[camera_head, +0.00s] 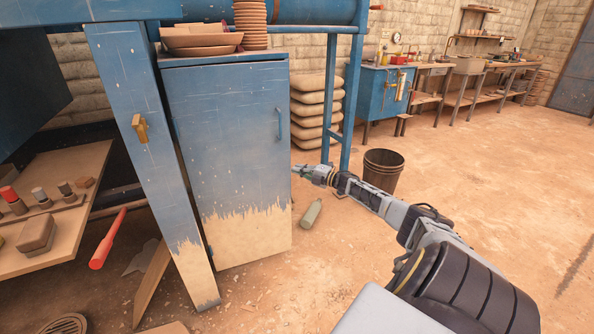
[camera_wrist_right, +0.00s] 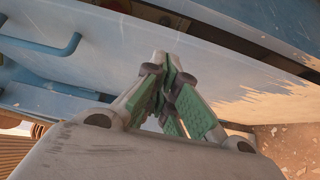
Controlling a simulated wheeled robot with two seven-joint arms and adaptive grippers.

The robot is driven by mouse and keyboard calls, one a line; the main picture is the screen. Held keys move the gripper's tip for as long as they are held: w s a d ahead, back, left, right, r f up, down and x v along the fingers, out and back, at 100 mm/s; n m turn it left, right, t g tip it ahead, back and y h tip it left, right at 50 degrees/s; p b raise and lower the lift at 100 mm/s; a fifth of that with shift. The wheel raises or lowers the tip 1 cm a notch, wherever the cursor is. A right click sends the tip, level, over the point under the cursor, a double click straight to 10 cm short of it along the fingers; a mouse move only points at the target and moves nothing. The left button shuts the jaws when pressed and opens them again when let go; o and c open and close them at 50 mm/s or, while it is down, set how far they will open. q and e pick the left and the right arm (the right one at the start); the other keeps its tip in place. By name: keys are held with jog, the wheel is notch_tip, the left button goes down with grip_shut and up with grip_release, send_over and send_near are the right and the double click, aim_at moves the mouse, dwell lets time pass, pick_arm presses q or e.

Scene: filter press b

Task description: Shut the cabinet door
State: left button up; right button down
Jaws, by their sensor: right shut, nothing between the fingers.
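The cabinet door (camera_head: 235,140) is blue above and bare, worn beige below. It stands upright beneath the cabinet top (camera_head: 225,59) and looks shut or nearly shut; a thin dark line runs along its top edge. Its blue bar handle (camera_head: 279,123) is near the right edge, and the handle also shows in the right wrist view (camera_wrist_right: 45,47). My right gripper (camera_head: 297,169) is at the door's right edge, below the handle. In the right wrist view its fingers (camera_wrist_right: 168,68) are together and empty in front of the door panel (camera_wrist_right: 115,45); contact is unclear. My left gripper is out of view.
A blue post (camera_head: 150,150) stands left of the door. Clay plates (camera_head: 200,40) and stacked bowls (camera_head: 250,22) sit on top. A green bottle (camera_head: 311,213) lies on the floor near the door; a dark bucket (camera_head: 383,169) stands behind my right arm. Floor to the right is open.

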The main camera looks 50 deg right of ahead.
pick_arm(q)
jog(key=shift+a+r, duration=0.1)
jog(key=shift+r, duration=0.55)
pick_arm(e)
jog(key=s+d, duration=0.5)
jog(key=d, duration=0.1)
jog(key=shift+s+d, duration=0.25)
jog(key=shift+s, duration=0.1)
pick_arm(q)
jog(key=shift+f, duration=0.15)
